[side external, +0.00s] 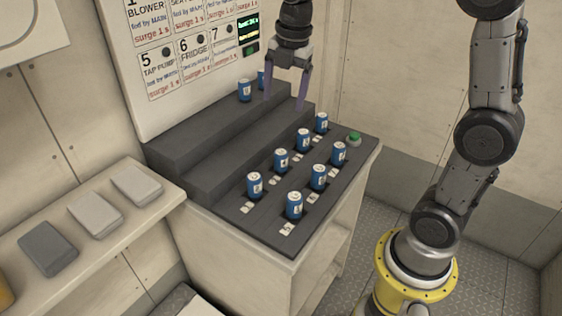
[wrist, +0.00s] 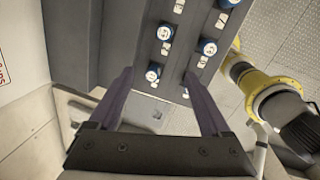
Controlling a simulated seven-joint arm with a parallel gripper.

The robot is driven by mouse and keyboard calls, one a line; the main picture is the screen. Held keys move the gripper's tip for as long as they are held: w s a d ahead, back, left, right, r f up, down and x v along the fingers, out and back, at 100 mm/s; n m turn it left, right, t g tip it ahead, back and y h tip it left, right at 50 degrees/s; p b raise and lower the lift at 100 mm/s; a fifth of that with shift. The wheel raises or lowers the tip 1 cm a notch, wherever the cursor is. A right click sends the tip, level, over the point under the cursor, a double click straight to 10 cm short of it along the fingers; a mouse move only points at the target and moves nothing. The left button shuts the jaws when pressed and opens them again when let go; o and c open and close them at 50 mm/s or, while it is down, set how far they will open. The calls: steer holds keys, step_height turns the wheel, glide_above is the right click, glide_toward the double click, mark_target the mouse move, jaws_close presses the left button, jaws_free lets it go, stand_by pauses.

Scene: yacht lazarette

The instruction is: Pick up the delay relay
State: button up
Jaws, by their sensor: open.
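Several look-alike blue cylinders with pale tops stand in two rows on the dark lower deck, such as one at the front (side external: 294,205) and one at the left (side external: 254,185). Two more, one of them (side external: 244,90) clearer, stand on the upper step by the panel. I cannot tell which is the delay relay. My gripper (side external: 284,103) is open and empty, pointing down above the stepped bench. In the wrist view, its fingers (wrist: 158,72) are spread, with cylinders (wrist: 165,31) (wrist: 207,46) beyond them; the right finger partly hides one.
A labelled panel (side external: 175,50) with a small lit display (side external: 248,27) rises behind the steps (side external: 205,130). A green button (side external: 354,138) sits at the lower deck's far right corner. Small white labels lie beside the cylinders. A side shelf (side external: 145,203) at left holds grey boxes.

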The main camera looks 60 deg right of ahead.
steer(key=g, duration=0.2)
glide_above(281, 152)
step_height(281, 152, down, 6)
steer(key=f, duration=0.9)
steer(key=shift+w, duration=0.3)
steer(key=shift+s+f, duration=0.15)
steer(key=shift+f, duration=1.35)
steer(key=shift+s+f, duration=0.15)
steer(key=shift+f, duration=1.35)
jaws_close()
